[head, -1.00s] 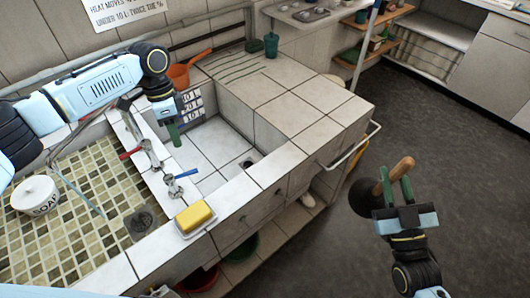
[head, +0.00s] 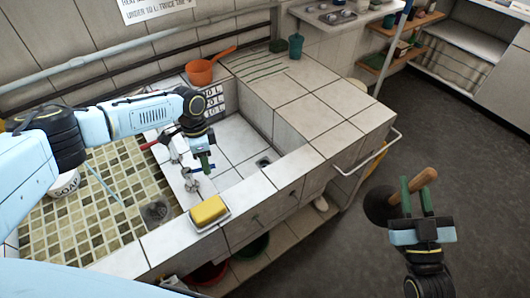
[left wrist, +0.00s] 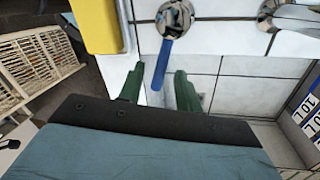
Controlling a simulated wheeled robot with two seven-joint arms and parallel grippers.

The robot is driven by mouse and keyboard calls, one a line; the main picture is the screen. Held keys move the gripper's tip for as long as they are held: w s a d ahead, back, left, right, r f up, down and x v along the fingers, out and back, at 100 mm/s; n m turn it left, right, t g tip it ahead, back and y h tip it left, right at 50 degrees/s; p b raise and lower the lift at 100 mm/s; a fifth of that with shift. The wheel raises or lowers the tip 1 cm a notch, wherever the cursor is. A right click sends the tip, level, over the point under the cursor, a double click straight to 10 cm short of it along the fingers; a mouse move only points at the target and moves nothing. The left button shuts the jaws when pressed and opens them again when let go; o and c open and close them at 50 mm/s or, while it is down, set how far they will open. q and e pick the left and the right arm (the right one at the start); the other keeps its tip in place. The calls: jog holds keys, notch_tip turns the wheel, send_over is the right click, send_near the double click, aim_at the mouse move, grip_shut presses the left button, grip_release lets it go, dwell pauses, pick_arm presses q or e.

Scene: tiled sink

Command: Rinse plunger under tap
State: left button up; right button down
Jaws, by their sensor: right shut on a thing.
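The plunger has a wooden handle (head: 418,181) and a dark cup (head: 379,206). My right gripper (head: 416,186) is shut on it and holds it over the floor, right of the sink counter. The tap has a blue lever (head: 204,168) and a red lever (head: 150,144) beside the tiled basin (head: 236,136). My left gripper (head: 208,160) is at the blue lever, its fingers pointing down. In the left wrist view, the blue lever (left wrist: 162,64) shows between the open green fingers, nearer the left one; contact is unclear. My left arm hides part of the tap.
A yellow sponge (head: 209,210) sits in a dish on the counter's front ledge. A soap jar (head: 64,186) stands at left, partly behind my arm. An orange pan (head: 203,72) is behind the basin. A rail (head: 372,158) runs along the counter's right side. The basin looks empty.

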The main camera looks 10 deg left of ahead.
jog(key=shift+r, duration=0.1)
pick_arm(q)
grip_shut()
pick_arm(e)
jog(key=shift+r+p, duration=0.55)
jog(key=shift+p, duration=0.05)
pick_arm(q)
jog(key=shift+w+a+r+n+h+p, duration=0.1)
jog(key=shift+w+a+n+h+p, duration=0.2)
jog(key=shift+n, duration=0.6)
jog(key=shift+w+a+n+p, duration=0.1)
jog(key=shift+w+a+n, duration=0.3)
jog(key=shift+n, duration=0.5)
pick_arm(e)
jog(key=shift+r, duration=0.35)
pick_arm(q)
grip_release()
